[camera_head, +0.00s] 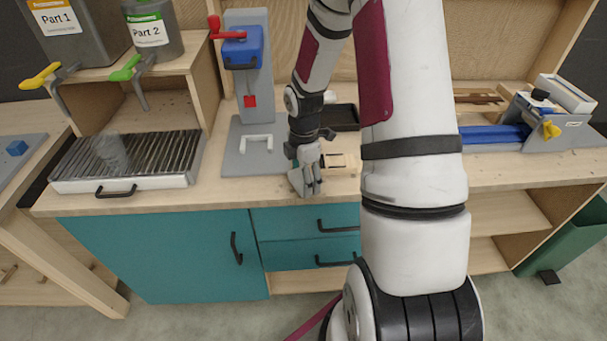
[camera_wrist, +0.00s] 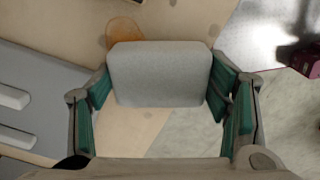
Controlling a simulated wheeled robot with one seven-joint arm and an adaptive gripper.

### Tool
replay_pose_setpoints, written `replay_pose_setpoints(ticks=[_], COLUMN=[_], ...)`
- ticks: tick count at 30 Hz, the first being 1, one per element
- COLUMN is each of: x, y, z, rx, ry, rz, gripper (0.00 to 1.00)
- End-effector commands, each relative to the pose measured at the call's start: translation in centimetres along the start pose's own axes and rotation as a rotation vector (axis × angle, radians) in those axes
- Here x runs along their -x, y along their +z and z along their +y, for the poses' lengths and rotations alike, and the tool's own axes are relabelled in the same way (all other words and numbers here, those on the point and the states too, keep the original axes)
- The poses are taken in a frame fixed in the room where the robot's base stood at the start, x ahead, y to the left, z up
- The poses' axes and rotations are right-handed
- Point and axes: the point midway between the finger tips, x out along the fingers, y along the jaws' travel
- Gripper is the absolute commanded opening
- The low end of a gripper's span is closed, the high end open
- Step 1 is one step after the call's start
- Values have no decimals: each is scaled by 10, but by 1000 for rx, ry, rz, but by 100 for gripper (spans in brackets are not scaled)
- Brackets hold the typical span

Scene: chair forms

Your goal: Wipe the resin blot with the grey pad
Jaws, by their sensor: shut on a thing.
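My gripper (camera_wrist: 162,92) is shut on the grey pad (camera_wrist: 158,72), a light grey rounded block held between its two teal-lined fingers. The resin blot (camera_wrist: 124,31) is an amber stain on the wooden worktop, at the upper edge of the pad in the wrist view. The pad hides part of the area beside the blot. I cannot tell whether the pad touches the worktop. In the head view my gripper (camera_head: 305,180) is low near the front edge of the bench, right of the grey press base. The blot cannot be made out there.
The grey press (camera_head: 248,70) with a red handle stands left of my gripper. A slatted tray (camera_head: 70,186) is farther left, under two dispensers. A blue clamp (camera_head: 490,137) lies at the right. Teal drawers (camera_head: 290,222) are below the bench edge.

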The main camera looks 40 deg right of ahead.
Motion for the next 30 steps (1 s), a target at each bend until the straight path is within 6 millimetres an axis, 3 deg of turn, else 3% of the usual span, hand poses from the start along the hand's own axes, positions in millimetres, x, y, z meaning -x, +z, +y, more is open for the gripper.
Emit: replay_pose_setpoints(ticks=[21,30], x=[57,60], y=[1,1], z=[-2,-1], rx=[0,0], ry=[-2,-4], rz=[0,0], gripper=[26,26])
